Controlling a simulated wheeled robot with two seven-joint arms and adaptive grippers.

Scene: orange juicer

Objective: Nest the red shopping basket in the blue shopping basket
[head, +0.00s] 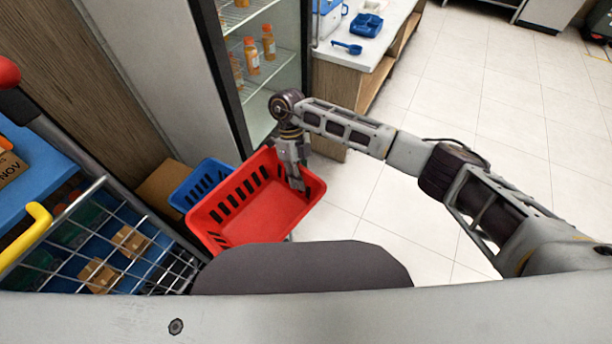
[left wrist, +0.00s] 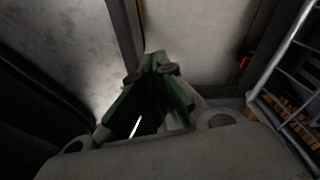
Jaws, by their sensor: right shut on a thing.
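The red shopping basket (head: 262,213) is in the middle of the head view, empty and with its open side up. My right gripper (head: 298,184) is shut on the red basket's wall at its right side. The blue shopping basket (head: 197,181) shows behind and to the left of the red one, which hides most of it. I cannot tell whether the two baskets touch. My left gripper (left wrist: 152,72) shows only in the left wrist view, with no basket visible there; its opening is unclear.
A wire cart (head: 105,245) with small boxes stands at the left. A glass-door fridge (head: 262,75) with juice bottles is behind the baskets. A white counter (head: 385,35) holds blue items. Tiled floor (head: 480,100) is open at the right. A cardboard box (head: 160,190) sits near the blue basket.

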